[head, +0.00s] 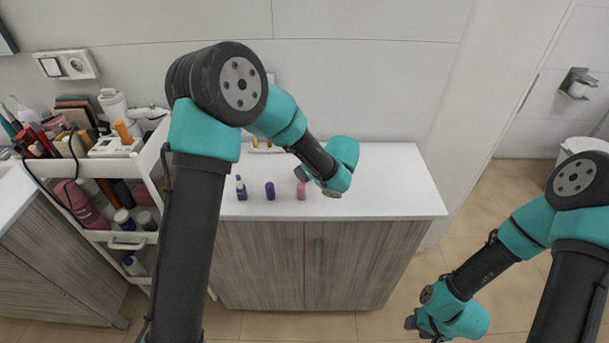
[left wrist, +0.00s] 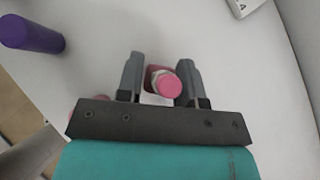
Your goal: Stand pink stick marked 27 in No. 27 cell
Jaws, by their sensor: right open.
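Two pink sticks show on the white counter; no number is readable. One pink stick (left wrist: 170,84) stands between the two fingers of my left gripper (left wrist: 160,72) in the left wrist view. A narrow gap shows beside the left finger, so the gripper looks open around it. Another pink stick (left wrist: 92,103) is mostly hidden behind the gripper body; a pink stick (head: 301,191) also stands at the counter's front in the head view. My right gripper (head: 412,322) is open, low over the floor at right. No cell marked 27 is readable.
Two purple bottles or sticks (head: 241,188) (head: 270,190) stand left of the pink ones. A pale holder (head: 266,148) at the back is mostly hidden by my left arm. A crowded cart (head: 95,170) stands at left. The counter's right side (head: 400,190) is clear.

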